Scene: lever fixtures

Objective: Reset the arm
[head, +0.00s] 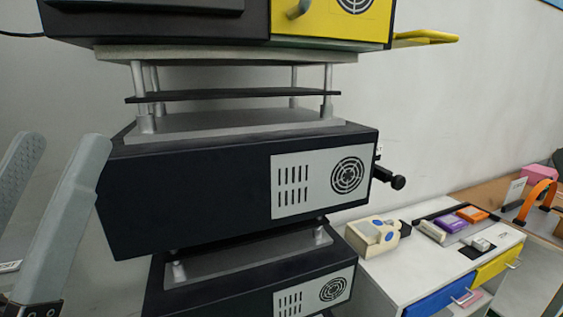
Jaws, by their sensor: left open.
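My left gripper (62,143) is at the left edge of the head view, its two grey fingers pointing up and spread apart with nothing between them. It is to the left of a stacked black instrument (190,195) with grey vented panels, and one fingertip overlaps the instrument's left edge in the picture. I cannot tell whether they touch. A short black lever with a round knob (397,182) sticks out from the right side of the middle unit. My right gripper is not in view.
A yellow-fronted unit (325,22) sits on top of the stack. To the right, a white cabinet (378,270) with blue and yellow drawers carries a beige device (372,236) and a tray with purple and orange boxes. A brown table (540,228) stands behind it.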

